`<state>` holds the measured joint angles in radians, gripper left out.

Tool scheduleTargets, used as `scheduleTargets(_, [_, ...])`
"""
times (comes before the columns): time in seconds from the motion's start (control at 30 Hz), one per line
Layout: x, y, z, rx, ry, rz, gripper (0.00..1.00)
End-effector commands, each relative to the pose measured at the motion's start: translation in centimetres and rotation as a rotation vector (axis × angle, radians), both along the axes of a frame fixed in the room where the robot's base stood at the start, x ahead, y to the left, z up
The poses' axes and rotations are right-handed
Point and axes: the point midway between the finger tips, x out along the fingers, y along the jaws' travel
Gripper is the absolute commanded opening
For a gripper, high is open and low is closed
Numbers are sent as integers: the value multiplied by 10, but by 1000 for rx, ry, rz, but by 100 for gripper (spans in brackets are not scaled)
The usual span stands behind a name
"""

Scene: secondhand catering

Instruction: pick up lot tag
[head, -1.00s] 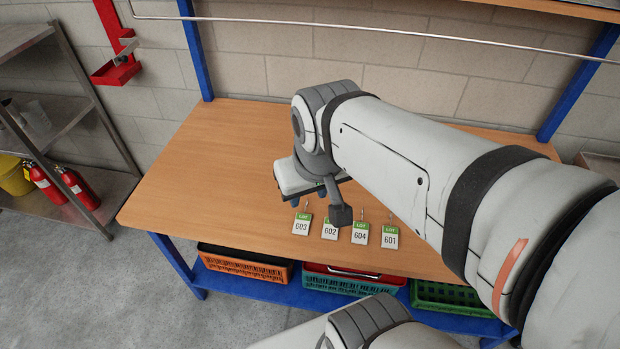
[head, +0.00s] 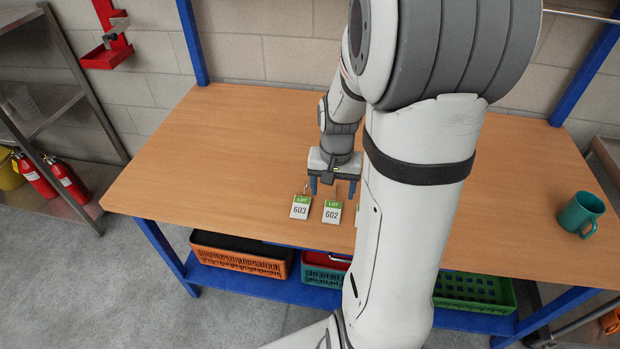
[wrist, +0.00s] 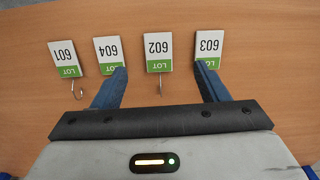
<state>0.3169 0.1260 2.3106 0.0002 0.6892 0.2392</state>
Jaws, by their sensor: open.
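Several white lot tags with green bands and metal hooks lie in a row on the wooden table (head: 230,150). In the head view, tag 603 (head: 300,207) and tag 602 (head: 332,211) show; my arm hides the others. The wrist view also shows tag 604 (wrist: 109,50) and tag 601 (wrist: 65,57). My gripper (head: 332,188) is open and points down just behind tags 603 and 602. In the wrist view, tag 602 (wrist: 158,50) lies between the blue fingers, with its hook toward the gripper. One fingertip overlaps tag 604, the other tag 603 (wrist: 208,46); contact cannot be told.
A teal mug (head: 581,214) stands at the table's right. Orange (head: 240,258) and green (head: 475,288) crates sit on the blue lower shelf. The table's left part is clear.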

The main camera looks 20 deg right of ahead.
Motion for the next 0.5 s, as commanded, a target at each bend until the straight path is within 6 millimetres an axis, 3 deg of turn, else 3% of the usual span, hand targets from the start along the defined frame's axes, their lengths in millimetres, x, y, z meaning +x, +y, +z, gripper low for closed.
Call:
scheduleTargets(0.03, [1,-4,-11,3,8,-16,67])
scheduleTargets(0.5, [8,-9,-58,6,19,-35,67])
